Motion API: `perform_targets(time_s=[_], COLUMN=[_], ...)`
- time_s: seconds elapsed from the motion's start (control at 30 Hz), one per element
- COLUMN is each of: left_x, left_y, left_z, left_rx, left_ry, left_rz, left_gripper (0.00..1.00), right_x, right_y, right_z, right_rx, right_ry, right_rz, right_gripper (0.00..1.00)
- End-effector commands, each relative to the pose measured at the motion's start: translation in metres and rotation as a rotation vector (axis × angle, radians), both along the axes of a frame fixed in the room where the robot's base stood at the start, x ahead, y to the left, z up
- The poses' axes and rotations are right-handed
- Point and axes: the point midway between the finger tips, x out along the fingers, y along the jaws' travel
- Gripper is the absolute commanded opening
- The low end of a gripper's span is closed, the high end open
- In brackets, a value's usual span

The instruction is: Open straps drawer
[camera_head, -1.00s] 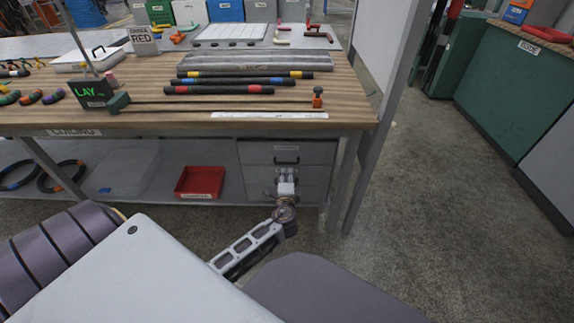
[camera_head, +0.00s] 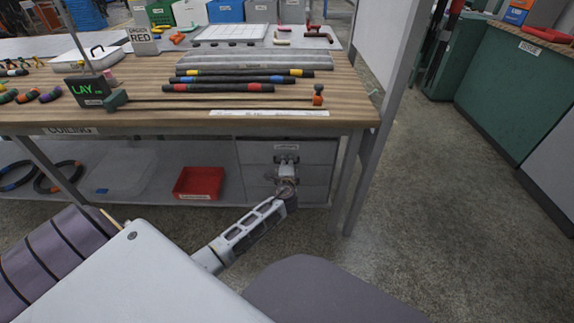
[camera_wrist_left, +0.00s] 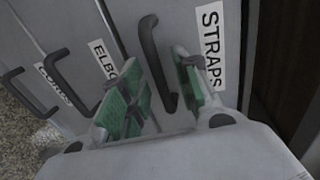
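The straps drawer (camera_wrist_left: 232,75) is the top one in a grey unit under the bench and looks closed. It has a white STRAPS label (camera_wrist_left: 212,45) and a black bar handle (camera_wrist_left: 152,50). My left gripper (camera_head: 287,163) is in front of this top drawer in the head view and hides most of its handle. In the left wrist view, my left gripper (camera_wrist_left: 162,88) is open, its green-padded fingers on either side of part of the handle. I cannot tell whether they touch it. My right gripper is not in view.
Lower drawers with an ELBO... label (camera_wrist_left: 103,62) and more black handles lie below. A red tray (camera_head: 198,181) sits on the shelf left of the drawer unit. The wooden bench top (camera_head: 190,122) overhangs above. Open floor (camera_head: 430,200) lies to the right.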

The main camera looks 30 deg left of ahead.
Motion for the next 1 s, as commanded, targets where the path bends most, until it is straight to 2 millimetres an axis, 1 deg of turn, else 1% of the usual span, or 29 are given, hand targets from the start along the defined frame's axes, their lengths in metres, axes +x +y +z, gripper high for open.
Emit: perform_targets(time_s=[0.03,0.13,0.47,0.57,0.7,0.73,1.0], left_x=[0.0021,0.0047,0.0056,0.0055,0.0054,0.0054,0.0054], left_y=[0.0014,0.0029,0.0037,0.0036,0.0036,0.0036,0.0035], left_z=[-0.001,-0.0012,-0.0012,-0.0012,-0.0013,-0.0013,-0.0016], left_rx=[0.0,-0.001,-0.001,-0.001,-0.001,-0.001,-0.001], left_ry=[0.0,-0.001,-0.001,-0.001,-0.001,0.0,0.001], left_rz=[0.0,0.0,0.0,0.0,0.0,0.0,0.0], left_gripper=[0.32,0.32,0.32,0.2,0.02,0.0,0.0], right_x=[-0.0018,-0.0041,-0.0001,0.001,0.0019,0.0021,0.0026], right_y=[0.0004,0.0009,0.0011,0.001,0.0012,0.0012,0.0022], right_z=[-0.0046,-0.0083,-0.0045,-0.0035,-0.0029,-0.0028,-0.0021], right_rx=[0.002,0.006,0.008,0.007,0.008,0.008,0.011], right_ry=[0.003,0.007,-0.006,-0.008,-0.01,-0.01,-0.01], right_rz=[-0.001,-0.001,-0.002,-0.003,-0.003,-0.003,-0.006], right_gripper=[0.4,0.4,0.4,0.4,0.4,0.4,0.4])
